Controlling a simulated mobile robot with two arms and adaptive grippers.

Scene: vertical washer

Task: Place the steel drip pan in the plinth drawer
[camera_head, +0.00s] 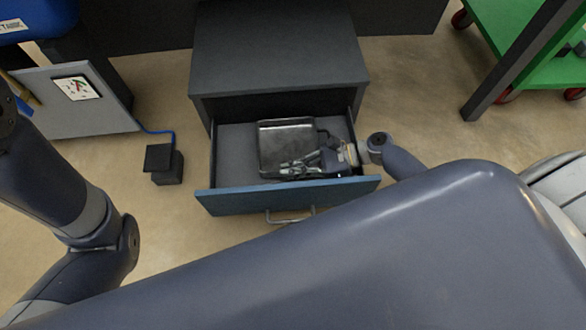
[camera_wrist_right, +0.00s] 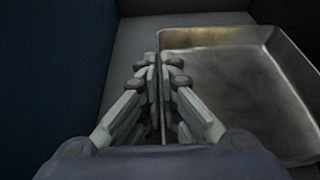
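The steel drip pan (camera_head: 286,140) is a shallow grey metal tray inside the open plinth drawer (camera_head: 232,160), between its side walls. It also shows at the right in the right wrist view (camera_wrist_right: 255,80). It looks roughly level; I cannot tell whether its whole base touches the drawer floor. My right gripper (camera_head: 296,168) reaches in from the right, low behind the drawer front. Its fingers (camera_wrist_right: 160,65) are closed together, with the pan's near rim between them. The fingers hide part of that rim. My left arm shows at the left, but its gripper is out of view.
The drawer's blue front (camera_head: 290,193) with its handle (camera_head: 290,217) faces me. The dark cabinet (camera_head: 275,50) stands behind. A small black box (camera_head: 163,163) with a blue cable sits on the floor at left. A green cart (camera_head: 545,50) stands at upper right.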

